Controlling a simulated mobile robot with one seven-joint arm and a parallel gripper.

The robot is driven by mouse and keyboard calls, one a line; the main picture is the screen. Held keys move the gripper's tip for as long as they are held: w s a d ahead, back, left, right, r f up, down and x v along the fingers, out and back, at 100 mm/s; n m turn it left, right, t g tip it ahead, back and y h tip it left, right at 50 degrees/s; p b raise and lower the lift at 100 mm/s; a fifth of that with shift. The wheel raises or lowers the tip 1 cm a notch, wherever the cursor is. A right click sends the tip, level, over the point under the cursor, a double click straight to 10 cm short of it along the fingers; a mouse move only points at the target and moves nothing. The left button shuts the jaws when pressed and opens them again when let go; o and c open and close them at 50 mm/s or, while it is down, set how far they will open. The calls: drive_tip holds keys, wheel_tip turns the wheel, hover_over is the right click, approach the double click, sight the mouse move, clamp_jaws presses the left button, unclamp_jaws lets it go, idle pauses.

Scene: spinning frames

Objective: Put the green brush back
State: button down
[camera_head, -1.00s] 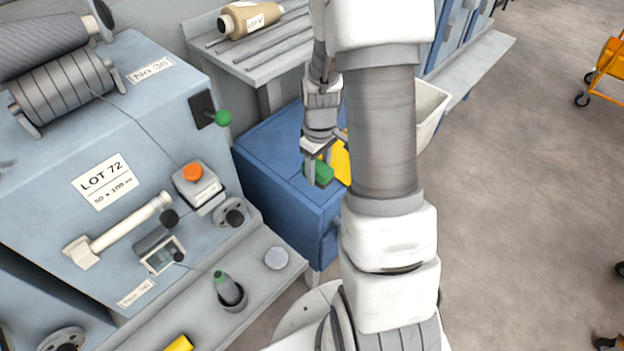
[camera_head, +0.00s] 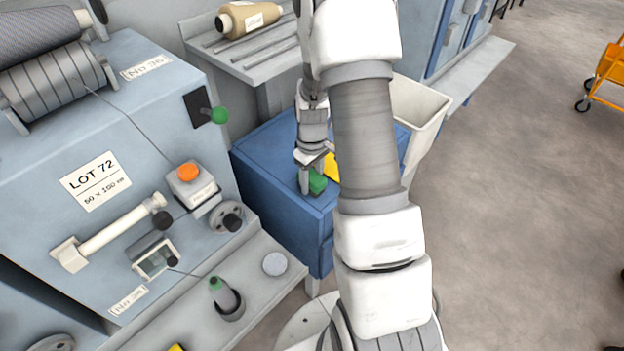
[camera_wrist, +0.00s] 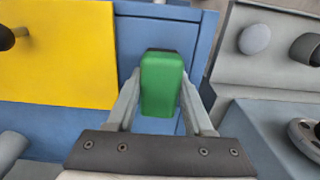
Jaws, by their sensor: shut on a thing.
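The green brush (camera_head: 318,183) shows as a small green block at the tip of my gripper (camera_head: 310,184), over the front part of the blue cabinet (camera_head: 268,160). In the wrist view the green brush (camera_wrist: 160,84) sits between the two grey fingers of my gripper (camera_wrist: 160,98), which are shut on its sides. I cannot tell whether the brush touches the cabinet top. The brush's underside is hidden.
A yellow thing (camera_head: 332,165), partly hidden by my arm, lies on the cabinet; it is large in the wrist view (camera_wrist: 55,50). A spinning machine (camera_head: 120,130) with a ledge (camera_head: 245,290) stands left. A pale bin (camera_head: 422,110) stands behind my arm. Open floor lies right.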

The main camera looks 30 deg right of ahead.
drive_tip(key=shift+c, duration=1.4)
unclamp_jaws()
drive_tip(key=shift+r, duration=0.1)
